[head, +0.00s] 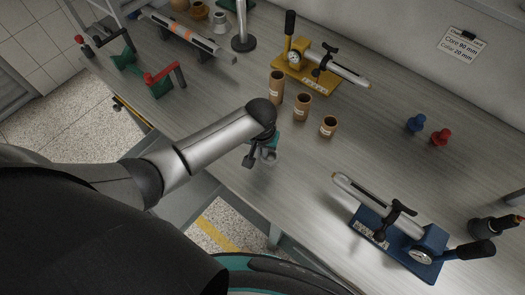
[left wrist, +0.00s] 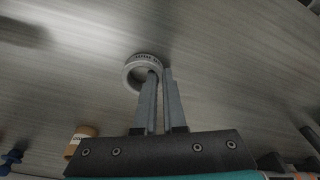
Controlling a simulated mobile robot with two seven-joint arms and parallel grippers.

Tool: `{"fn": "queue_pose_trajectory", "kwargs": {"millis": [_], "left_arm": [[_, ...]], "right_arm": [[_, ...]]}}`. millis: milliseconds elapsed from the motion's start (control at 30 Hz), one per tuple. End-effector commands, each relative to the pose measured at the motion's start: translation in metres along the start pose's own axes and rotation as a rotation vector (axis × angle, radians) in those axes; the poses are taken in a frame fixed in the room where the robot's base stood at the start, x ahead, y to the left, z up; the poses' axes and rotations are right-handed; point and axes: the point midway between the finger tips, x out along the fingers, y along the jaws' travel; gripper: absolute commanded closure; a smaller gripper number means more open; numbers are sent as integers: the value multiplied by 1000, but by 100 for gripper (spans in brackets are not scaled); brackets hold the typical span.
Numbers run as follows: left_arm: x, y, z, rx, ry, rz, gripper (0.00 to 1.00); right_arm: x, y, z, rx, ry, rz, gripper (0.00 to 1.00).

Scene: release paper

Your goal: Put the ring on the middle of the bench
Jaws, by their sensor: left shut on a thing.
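A grey ring (left wrist: 146,58) with a ridged or marked rim is held at the fingertips of my left gripper (left wrist: 160,75). One finger passes into the ring's opening and the other is outside its wall. In the head view my left gripper (head: 260,158) points down over the near part of the bench (head: 385,105), close to its front edge. The ring (head: 269,154) shows there as a small grey shape. I cannot tell whether it touches the bench top. My right gripper is not in view.
Three brown tubes (head: 302,107) stand just beyond the gripper. A yellow gauge device (head: 308,82) is behind them, a blue one (head: 395,245) at front right. Blue (head: 415,124) and red (head: 440,138) pieces stand at right. The bench between them is clear.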

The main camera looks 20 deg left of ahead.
Motion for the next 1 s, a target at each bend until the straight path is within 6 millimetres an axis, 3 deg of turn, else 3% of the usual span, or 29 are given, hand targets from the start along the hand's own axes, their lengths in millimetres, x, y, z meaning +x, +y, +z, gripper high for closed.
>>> {"fn": "queue_pose_trajectory", "kwargs": {"millis": [333,367,600,867,1000], "left_arm": [[3,0,0,-1,0,0,100],[3,0,0,0,1,0,89],[2,0,0,-1,1,0,62],[1,0,0,0,1,0,62],[-8,0,-1,0,2,1,62]], "right_arm": [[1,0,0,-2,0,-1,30],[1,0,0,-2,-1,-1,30],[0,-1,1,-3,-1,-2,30],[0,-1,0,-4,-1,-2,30],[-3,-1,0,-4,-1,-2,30]]}}
